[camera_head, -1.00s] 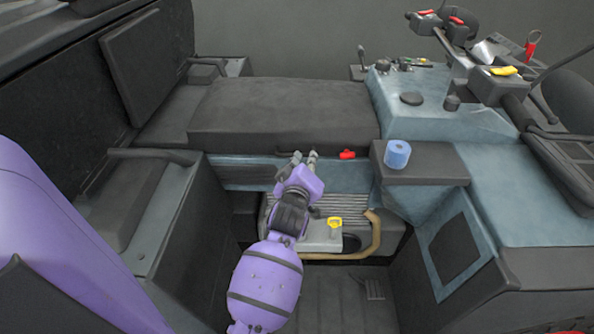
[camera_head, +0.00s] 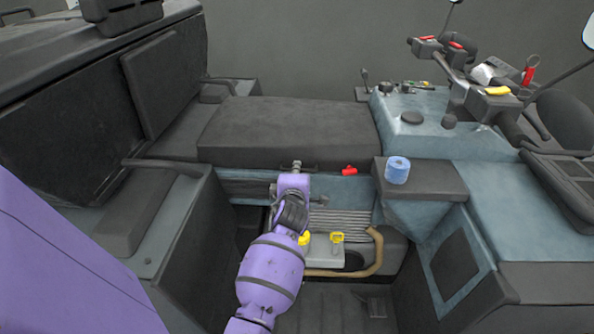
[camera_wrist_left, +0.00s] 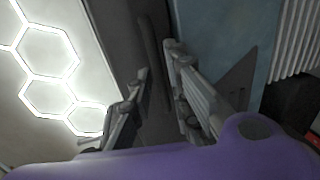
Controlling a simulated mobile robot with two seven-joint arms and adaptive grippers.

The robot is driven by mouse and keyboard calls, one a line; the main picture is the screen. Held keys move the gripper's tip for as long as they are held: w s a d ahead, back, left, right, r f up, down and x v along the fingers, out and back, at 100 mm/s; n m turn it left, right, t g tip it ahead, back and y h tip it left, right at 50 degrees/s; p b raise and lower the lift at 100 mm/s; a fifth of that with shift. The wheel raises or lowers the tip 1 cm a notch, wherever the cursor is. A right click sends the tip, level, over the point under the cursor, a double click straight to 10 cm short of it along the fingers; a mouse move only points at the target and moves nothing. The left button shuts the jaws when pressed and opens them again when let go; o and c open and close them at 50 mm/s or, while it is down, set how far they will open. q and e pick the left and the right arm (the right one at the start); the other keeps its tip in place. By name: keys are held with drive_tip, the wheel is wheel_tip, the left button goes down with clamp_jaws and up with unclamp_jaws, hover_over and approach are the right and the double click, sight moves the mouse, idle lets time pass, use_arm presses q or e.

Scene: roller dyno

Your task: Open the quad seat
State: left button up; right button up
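The quad seat (camera_head: 290,130) is a long dark cushion lying flat across the middle of the head view. A thin dark handle bar (camera_head: 310,167) runs along its front edge. My left gripper (camera_head: 297,164) is at this front edge, at the bar. In the left wrist view the two fingers (camera_wrist_left: 162,100) stand apart, with the dark bar (camera_wrist_left: 152,55) in line with the gap between them. I cannot tell whether either finger touches it. My right gripper is in neither view.
A red knob (camera_head: 349,170) sits right of the bar, and a blue roll (camera_head: 397,170) stands on a dark ledge (camera_head: 425,180). Below are a battery with yellow terminals (camera_head: 338,237) and a tan hose (camera_head: 374,255). The control console (camera_head: 440,135) stands at right.

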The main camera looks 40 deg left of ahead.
use_arm(q)
drive_tip(key=shift+w+a+f, duration=0.1)
drive_tip(key=shift+w+a, duration=0.2)
drive_tip(key=shift+w, duration=0.2)
clamp_jaws()
